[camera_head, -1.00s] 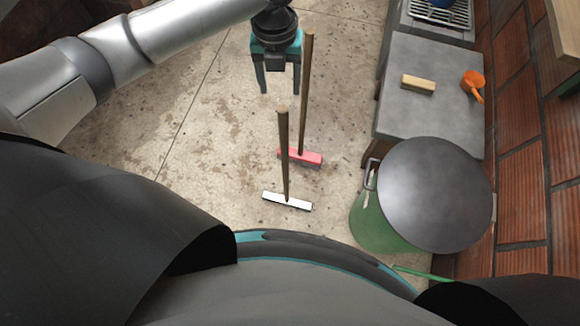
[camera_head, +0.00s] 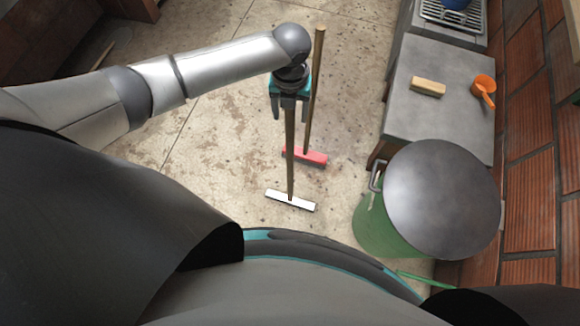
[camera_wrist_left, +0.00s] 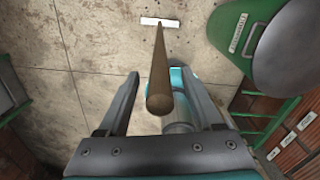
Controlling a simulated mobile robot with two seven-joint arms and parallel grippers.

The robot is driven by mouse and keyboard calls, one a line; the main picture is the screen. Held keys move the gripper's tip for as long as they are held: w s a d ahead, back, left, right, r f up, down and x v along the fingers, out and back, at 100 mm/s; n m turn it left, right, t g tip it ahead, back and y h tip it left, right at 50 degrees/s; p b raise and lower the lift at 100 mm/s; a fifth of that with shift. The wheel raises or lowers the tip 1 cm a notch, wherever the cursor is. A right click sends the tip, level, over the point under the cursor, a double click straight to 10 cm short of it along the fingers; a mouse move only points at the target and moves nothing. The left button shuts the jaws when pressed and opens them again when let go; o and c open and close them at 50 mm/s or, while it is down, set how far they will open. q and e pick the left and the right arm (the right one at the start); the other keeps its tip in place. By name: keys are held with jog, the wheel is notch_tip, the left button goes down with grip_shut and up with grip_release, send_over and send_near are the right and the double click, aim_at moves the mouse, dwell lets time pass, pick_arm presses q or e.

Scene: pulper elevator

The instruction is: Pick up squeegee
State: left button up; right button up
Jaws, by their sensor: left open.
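The squeegee has a wooden handle and a white head (camera_head: 290,200), and stands upright on the floor with its head down. My left gripper (camera_head: 290,112) is open at the top of the handle. In the left wrist view the squeegee's handle (camera_wrist_left: 158,70) appears between the two spread fingers of my left gripper (camera_wrist_left: 160,78), with a gap on each side. The handle's round top end is close to the palm. The white head shows far below on the floor. My right gripper is not in view.
A red-headed broom (camera_head: 305,156) stands just behind the squeegee, its handle close to the right of my gripper. A green barrel (camera_head: 385,225) with a grey lid (camera_head: 443,198) is at right. A grey counter (camera_head: 440,110) holds a brush (camera_head: 428,87) and an orange scoop (camera_head: 483,88).

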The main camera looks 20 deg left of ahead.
pick_arm(q)
notch_tip(320, 180, down, 2)
jog(key=shift+f, duration=0.1)
grip_shut()
dwell(0.5)
dwell(1.0)
